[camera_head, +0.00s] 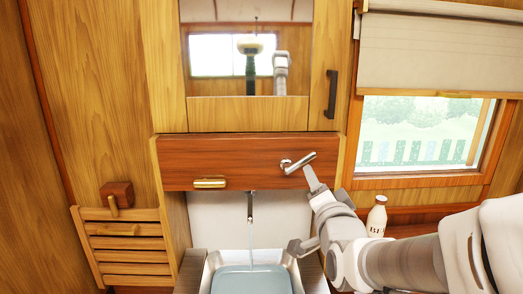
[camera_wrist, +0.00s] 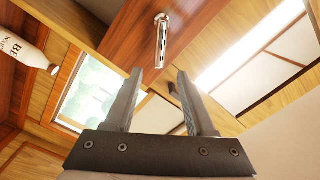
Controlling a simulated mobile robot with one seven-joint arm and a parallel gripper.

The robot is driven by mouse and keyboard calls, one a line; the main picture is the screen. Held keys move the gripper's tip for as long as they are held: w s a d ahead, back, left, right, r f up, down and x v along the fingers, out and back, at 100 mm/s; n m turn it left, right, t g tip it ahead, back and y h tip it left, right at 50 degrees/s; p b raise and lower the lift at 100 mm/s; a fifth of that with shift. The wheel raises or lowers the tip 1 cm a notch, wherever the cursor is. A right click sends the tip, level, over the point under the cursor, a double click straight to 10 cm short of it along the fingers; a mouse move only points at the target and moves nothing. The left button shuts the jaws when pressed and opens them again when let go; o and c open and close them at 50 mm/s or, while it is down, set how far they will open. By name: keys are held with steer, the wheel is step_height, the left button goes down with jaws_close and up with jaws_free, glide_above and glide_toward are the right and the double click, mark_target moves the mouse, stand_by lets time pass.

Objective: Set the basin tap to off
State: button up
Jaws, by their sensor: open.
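The basin tap's chrome lever (camera_head: 298,162) is on a red-brown wooden panel, slanting up to the right in the head view. In the wrist view the lever (camera_wrist: 162,40) appears just beyond my fingertips, roughly in line with the gap between them. The tap spout (camera_head: 250,206) hangs below the panel, and a thin stream of water runs from it into the basin (camera_head: 298,272). My gripper (camera_wrist: 160,75) is open and empty. One finger reaches close to the lever in the head view; whether it touches cannot be told.
A brass handle (camera_head: 209,183) is left on the same panel (camera_head: 240,152). A mirror cabinet with a dark handle (camera_head: 331,94) is above. A white bottle (camera_head: 377,217) stands on the right by the window (camera_head: 420,130). A slatted wooden rack (camera_head: 120,255) is at the left.

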mark_target(306, 162)
steer(key=w+p, duration=1)
steer(key=w, duration=0.2)
steer(key=shift+w, duration=0.15)
stand_by(0.3)
jaws_close()
stand_by(1.3)
